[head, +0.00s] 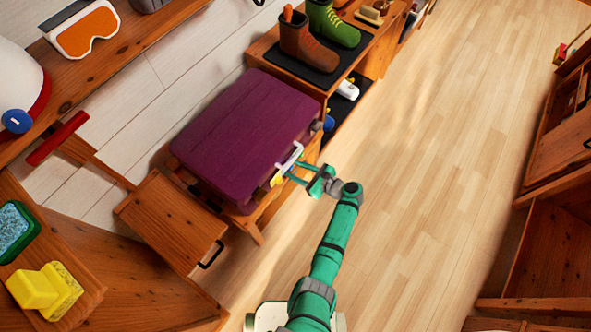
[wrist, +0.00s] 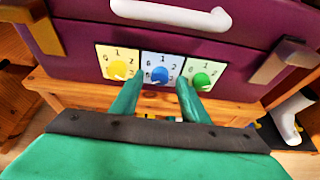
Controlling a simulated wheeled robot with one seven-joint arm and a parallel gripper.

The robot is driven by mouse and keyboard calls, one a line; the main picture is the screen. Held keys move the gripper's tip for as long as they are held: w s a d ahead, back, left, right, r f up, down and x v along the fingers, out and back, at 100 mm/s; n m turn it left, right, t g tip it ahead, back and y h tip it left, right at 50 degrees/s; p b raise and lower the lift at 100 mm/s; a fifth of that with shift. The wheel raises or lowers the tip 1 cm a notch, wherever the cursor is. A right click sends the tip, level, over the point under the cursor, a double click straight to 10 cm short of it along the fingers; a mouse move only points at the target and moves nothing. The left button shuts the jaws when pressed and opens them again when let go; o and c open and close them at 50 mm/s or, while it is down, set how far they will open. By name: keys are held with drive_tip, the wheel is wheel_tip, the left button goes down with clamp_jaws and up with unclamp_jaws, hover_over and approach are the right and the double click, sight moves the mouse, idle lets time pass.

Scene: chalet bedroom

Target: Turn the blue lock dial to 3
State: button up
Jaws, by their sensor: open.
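A purple suitcase (head: 245,125) lies on a wooden bench. Its front carries three dials, seen in the wrist view: yellow (wrist: 118,69), blue (wrist: 159,74) and green (wrist: 201,80). The blue dial is the middle one, on a pale blue plate with 1 at the top and 2 at the right. Which number it points to is too small to tell. My gripper (wrist: 159,84) is open, its two green fingertips on either side of the blue dial's lower part. I cannot tell whether they touch it. In the head view my gripper (head: 297,174) is at the suitcase's front.
A white handle (wrist: 172,14) sits above the dials, with latches (wrist: 277,62) on either side. Boots (head: 305,45) stand on a shelf beyond the suitcase. A small wooden stool (head: 170,220) is left of the bench. The floor (head: 440,150) at right is clear.

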drive_tip(key=shift+w+a+f, duration=0.1)
drive_tip(key=shift+w+a, duration=0.05)
drive_tip(key=c, duration=1)
